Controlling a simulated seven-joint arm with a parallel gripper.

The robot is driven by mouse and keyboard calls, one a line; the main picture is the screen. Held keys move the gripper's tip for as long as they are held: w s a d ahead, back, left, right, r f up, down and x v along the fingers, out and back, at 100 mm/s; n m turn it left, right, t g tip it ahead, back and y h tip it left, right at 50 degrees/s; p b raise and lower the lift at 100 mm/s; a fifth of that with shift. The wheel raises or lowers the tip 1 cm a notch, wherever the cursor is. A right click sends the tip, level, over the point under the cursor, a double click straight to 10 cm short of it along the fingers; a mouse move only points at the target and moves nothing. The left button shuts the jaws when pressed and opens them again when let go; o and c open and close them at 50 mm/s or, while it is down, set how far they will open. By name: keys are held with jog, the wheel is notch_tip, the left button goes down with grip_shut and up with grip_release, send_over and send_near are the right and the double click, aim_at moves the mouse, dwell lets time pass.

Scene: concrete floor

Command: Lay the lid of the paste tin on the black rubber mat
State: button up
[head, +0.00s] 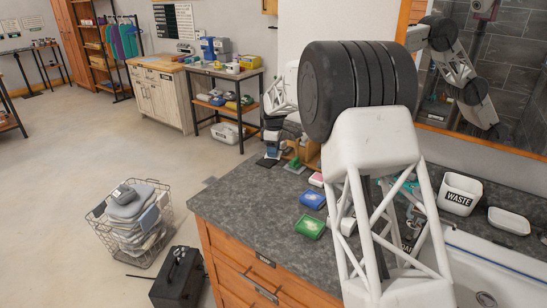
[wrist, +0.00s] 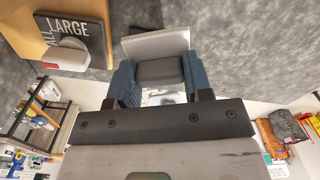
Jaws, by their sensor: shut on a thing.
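My gripper (wrist: 153,83) has blue fingers shut on the lid (wrist: 155,42), a pale flat piece with a dark grey block between the fingers. In the head view my gripper (head: 271,137) is at the far left end of the grey counter, partly hidden by my own arm. A dark flat patch, seemingly the black rubber mat (head: 266,161), lies on the counter below it. In the wrist view a dark edge (wrist: 150,32) shows just behind the lid. I cannot tell whether the lid touches anything. I cannot make out the paste tin.
A wooden stand (wrist: 95,12) with a black board reading LARGE is close to my gripper. A WASTE bin (head: 460,193) stands right. A wire basket (head: 101,226) is on the floor.

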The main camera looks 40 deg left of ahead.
jog(key=shift+f, duration=1.7)
jog(key=shift+f, duration=0.15)
jog(key=o, duration=0.9)
jog(key=shift+r, duration=6.15)
